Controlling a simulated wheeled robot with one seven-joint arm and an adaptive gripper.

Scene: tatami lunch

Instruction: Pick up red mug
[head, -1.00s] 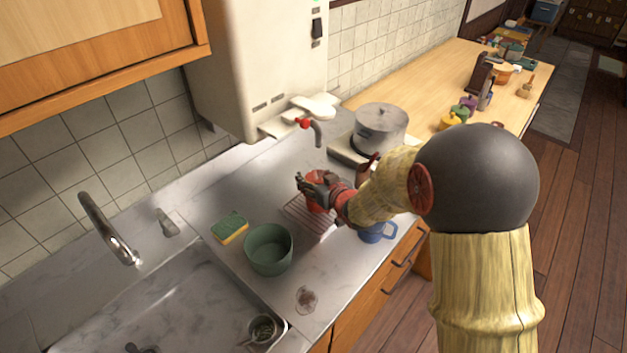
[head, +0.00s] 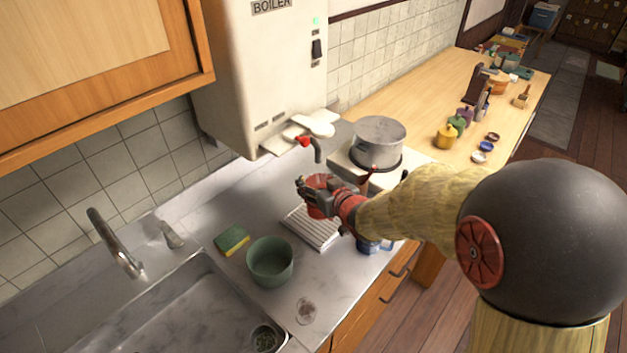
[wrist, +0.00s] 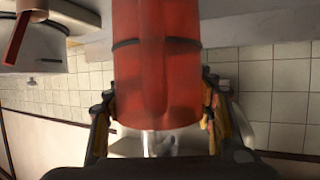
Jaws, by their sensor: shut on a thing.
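The red mug (wrist: 155,75) fills the middle of the wrist view, between the two fingers of my gripper (wrist: 158,112). The fingers press on its sides, so my gripper is shut on it. In the head view my gripper (head: 308,196) is over the counter, above the white ribbed rack, with the red mug (head: 320,182) mostly hidden behind the fingers. The mug appears lifted clear of the rack.
The ribbed rack (head: 312,228) lies below my gripper. A green bowl (head: 270,263), a sponge (head: 232,240) and a clear glass (head: 305,310) stand left and in front. A blue mug (head: 368,246) is partly hidden by my arm. A pot (head: 378,142) stands behind on the stove.

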